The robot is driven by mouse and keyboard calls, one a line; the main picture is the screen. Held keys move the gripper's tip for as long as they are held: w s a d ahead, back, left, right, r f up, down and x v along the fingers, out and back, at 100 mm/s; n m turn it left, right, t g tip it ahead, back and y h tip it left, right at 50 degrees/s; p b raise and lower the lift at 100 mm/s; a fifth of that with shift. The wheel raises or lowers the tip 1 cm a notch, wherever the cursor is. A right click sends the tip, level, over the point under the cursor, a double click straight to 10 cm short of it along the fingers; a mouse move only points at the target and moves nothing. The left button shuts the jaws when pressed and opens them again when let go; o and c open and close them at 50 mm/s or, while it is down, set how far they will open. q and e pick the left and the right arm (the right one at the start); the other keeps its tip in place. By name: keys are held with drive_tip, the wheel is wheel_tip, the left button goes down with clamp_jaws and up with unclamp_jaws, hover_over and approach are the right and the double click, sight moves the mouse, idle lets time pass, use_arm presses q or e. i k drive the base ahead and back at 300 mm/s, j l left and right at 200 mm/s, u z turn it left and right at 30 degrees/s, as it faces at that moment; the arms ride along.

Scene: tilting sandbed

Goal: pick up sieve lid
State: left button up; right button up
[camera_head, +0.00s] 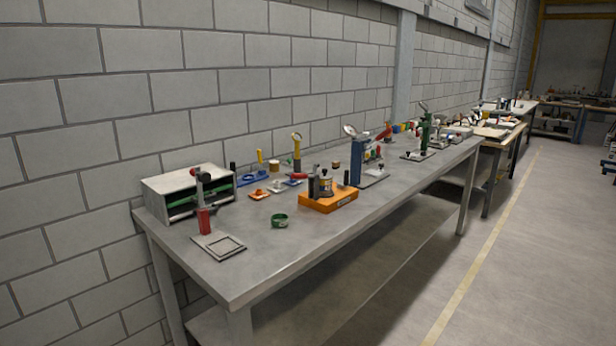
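No gripper and no arm of mine shows in the head view. I cannot single out a sieve lid for sure at this distance. A small green ring-like piece (279,220) lies alone on the grey workbench (255,268), left of an orange base. The orange base (328,201) carries a small round yellow and grey vessel (326,184) and a dark upright part. A flat square grey frame (219,246) lies near the bench's left front, by a red-handled stand (205,220).
A grey open-fronted box (187,190) stands at the bench's left end against the block wall. A blue stand (356,160) and a green stand (426,132) are farther along. Small blue and orange pieces lie behind. The bench's front strip and the floor to the right (530,240) are clear.

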sight(325, 176)
drive_tip(key=i+l+u, duration=0.5)
drive_tip(key=i+l, duration=0.3)
drive_tip(key=l, duration=0.1)
